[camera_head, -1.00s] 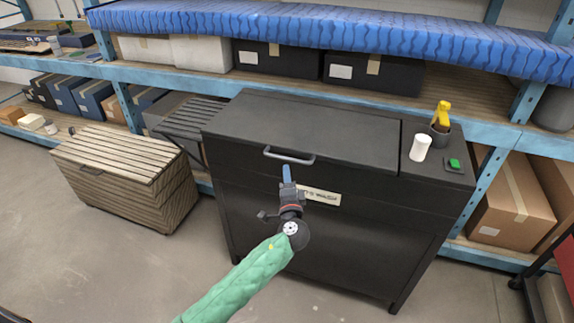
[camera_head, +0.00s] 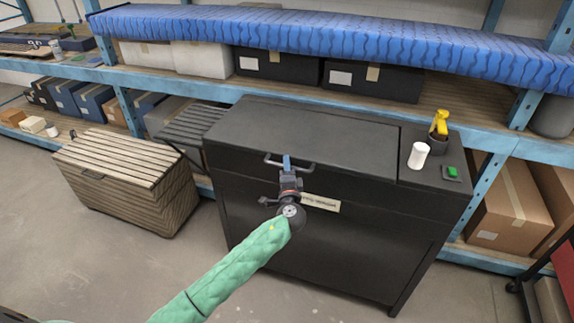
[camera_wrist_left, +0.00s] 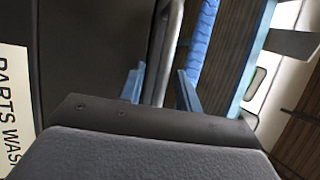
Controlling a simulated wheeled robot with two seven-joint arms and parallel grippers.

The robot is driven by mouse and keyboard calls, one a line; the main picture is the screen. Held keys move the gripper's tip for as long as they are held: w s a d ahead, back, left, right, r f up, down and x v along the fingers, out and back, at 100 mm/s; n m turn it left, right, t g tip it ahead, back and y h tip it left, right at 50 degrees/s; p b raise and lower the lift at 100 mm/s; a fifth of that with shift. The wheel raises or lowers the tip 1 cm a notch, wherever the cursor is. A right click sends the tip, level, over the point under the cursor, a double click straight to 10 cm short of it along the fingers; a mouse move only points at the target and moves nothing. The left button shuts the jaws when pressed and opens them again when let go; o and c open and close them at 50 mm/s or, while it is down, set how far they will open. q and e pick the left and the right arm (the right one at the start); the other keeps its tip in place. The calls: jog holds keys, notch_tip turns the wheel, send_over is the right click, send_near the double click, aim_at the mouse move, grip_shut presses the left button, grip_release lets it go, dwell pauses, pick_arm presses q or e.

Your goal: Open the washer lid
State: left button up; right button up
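The washer (camera_head: 330,225) is a large black cabinet with a "PARTS WAS..." label, legible in the wrist view. Its flat lid (camera_head: 310,135) lies shut on top. A grey bar handle (camera_head: 307,165) sits at the lid's front edge. My left gripper (camera_head: 287,160) is at the middle of this handle and hides part of it. In the left wrist view, the two blue fingers (camera_wrist_left: 160,88) are apart, with the handle bar (camera_wrist_left: 168,45) running between them. Gaps show beside the bar. My right gripper is in neither view.
A white cylinder (camera_head: 418,155), a grey cup with a yellow-topped item (camera_head: 439,125) and a green button (camera_head: 452,172) are on the washer's right top, beside the lid. A slatted wooden chest (camera_head: 125,185) stands left. Blue shelving (camera_head: 480,200) runs behind. Floor in front is clear.

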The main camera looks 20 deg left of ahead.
pick_arm(q)
jog(key=shift+w, duration=0.1)
grip_shut()
